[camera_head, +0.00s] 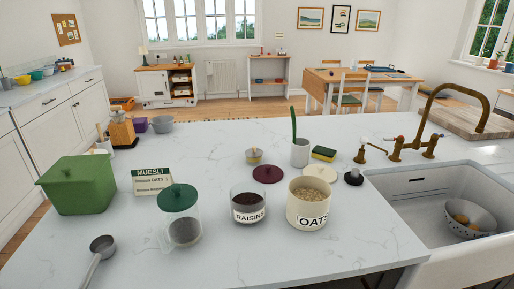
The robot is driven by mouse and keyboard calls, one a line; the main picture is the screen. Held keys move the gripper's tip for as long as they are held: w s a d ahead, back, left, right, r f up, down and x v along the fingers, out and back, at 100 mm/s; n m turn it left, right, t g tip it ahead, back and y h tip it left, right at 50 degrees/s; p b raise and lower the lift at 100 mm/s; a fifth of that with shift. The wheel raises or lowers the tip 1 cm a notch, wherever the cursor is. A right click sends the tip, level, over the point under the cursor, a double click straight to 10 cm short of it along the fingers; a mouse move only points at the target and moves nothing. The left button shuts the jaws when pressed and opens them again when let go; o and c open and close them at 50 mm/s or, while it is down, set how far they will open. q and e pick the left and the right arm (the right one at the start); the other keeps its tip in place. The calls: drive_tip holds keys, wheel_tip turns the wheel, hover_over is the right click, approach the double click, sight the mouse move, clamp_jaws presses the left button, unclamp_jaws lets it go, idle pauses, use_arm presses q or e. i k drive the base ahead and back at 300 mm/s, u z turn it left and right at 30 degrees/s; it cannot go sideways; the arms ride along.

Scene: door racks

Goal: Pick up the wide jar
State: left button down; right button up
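Three jars stand on the white marble counter. The widest looks to be the cream jar labelled OATS (308,207), open and filled with oats. To its left stands a shorter clear jar labelled RAISINS (248,206), open with dark contents. Further left is a clear jar (185,231) with a handle and a green lid (178,197) on it, holding dark grains. A dark red lid (268,174) and a cream lid (320,172) lie behind the open jars. Neither of my grippers is in view.
A green lidded box (80,186), a MUESLI card (152,181) and a metal scoop (102,247) are on the left. The sink (415,187) with a brass tap is right. The front counter is mostly clear.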

sight(184, 229)
drive_tip(key=u, duration=0.1)
drive_tip(key=k, duration=0.95)
drive_tip(key=z, duration=0.85)
drive_tip(key=i, duration=0.8)
drive_tip(key=u, duration=0.8)
drive_tip(key=i, duration=0.6)
drive_tip(key=u, duration=0.6)
